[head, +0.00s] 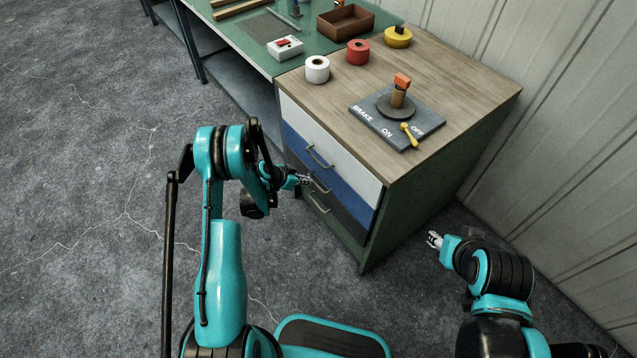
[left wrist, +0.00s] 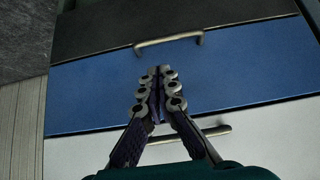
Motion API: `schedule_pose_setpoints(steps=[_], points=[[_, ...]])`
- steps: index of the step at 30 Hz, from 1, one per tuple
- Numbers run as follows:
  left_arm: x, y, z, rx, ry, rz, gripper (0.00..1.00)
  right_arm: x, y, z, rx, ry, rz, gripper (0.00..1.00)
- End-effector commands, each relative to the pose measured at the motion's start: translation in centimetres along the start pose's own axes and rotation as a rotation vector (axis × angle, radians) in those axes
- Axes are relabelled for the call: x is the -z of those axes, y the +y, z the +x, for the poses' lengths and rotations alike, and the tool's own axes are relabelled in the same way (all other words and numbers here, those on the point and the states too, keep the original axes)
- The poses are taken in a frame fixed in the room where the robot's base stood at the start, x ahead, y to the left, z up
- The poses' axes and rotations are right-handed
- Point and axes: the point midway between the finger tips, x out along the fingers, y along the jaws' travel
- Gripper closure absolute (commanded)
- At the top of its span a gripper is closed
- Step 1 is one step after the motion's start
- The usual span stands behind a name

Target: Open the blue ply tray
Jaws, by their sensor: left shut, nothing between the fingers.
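The blue ply tray (head: 350,183) is the middle drawer of a cabinet, between a white drawer above and a black one below. Its face looks flush with theirs. In the left wrist view, upside down, the blue face (left wrist: 240,75) fills the middle, with a metal handle (left wrist: 168,39) by its edge with the black drawer. My left gripper (head: 304,180) is close to the drawer fronts. Its fingertips (left wrist: 158,74) are together and empty, before the blue face between two handles. My right gripper (head: 434,240) is right of the cabinet, away from it; its jaws are too small to judge.
The white drawer's handle (left wrist: 185,135) is near my left fingers. The cabinet top (head: 450,75) bears a brake panel (head: 365,122) with a yellow lever, and tape rolls. A green bench (head: 240,40) adjoins behind. A wall is at right; floor at left is clear.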

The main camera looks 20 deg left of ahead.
Motion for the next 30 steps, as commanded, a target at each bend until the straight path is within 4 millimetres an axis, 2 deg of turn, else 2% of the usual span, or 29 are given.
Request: schedule_pose_setpoints(steps=[5,12,18,23,30], points=[[-0.5,0.1,2.0,-0.003,0.003,0.006,1.00,-0.4,0.0,0.6,0.000,0.000,0.000,0.60],[-0.5,0.1,6.5,-0.003,0.002,0.006,1.00,-1.4,0.0,2.0,0.000,0.000,0.000,0.60],[-0.4,0.1,9.3,-0.003,0.002,0.005,1.00,-2.0,0.0,2.8,0.000,0.000,0.000,0.60],[-0.3,0.0,10.2,-0.002,0.002,0.003,1.00,-2.2,0.0,3.0,0.000,0.000,0.000,0.60],[-0.3,0.0,10.2,-0.001,0.002,0.003,1.00,-2.1,0.0,3.0,0.000,0.000,0.000,0.60]])
